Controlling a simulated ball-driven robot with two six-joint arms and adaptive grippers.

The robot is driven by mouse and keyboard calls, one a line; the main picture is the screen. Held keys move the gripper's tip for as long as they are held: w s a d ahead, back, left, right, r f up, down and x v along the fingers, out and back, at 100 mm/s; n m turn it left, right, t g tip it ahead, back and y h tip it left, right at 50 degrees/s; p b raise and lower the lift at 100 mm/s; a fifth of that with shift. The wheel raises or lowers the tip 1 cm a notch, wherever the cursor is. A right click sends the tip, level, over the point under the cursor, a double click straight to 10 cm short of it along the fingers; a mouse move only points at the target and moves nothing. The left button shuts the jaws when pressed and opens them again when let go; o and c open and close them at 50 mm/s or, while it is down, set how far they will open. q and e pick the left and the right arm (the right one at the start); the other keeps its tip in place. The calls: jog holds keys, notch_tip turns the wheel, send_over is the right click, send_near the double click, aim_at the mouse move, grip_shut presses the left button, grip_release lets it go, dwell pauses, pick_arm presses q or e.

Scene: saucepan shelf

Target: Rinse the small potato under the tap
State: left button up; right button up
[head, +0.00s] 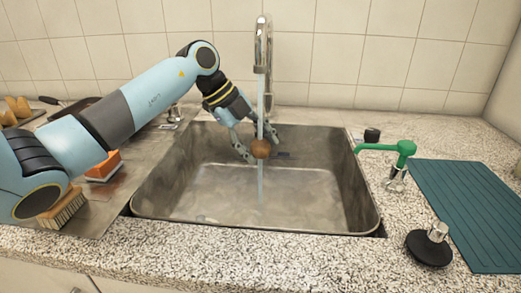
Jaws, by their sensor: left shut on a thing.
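The small potato (260,148) is a round brown thing over the back part of the sink (180,195). My left gripper (257,150) reaches in from the left and is shut on the potato, fingers pointing down. The chrome tap (262,45) stands behind the sink. A stream of water (262,95) falls from its spout onto the potato and on down into the basin. The potato hangs above the basin floor. My right gripper is not in view.
A green-handled lever (385,148) and a black stopper (429,248) stand right of the sink, by a dark teal ribbed mat (470,205). On the left are an orange sponge (104,166), a brush (62,210) and some potatoes (16,108). The sink's steel walls surround the gripper.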

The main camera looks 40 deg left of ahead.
pick_arm(q)
jog(key=shift+w, duration=0.15)
dwell(0.5)
jog(key=shift+w+d, duration=0.35)
jog(key=shift+w, duration=0.15)
jog(key=shift+s+a, duration=0.1)
jog(key=shift+s, duration=0.05)
jog(key=shift+s+a+p, duration=0.3)
jog(key=shift+s+p, duration=0.15)
jog(key=shift+p, duration=0.05)
jog(key=shift+w, duration=0.1)
jog(key=shift+w+d, duration=0.4)
jog(key=shift+w, duration=0.1)
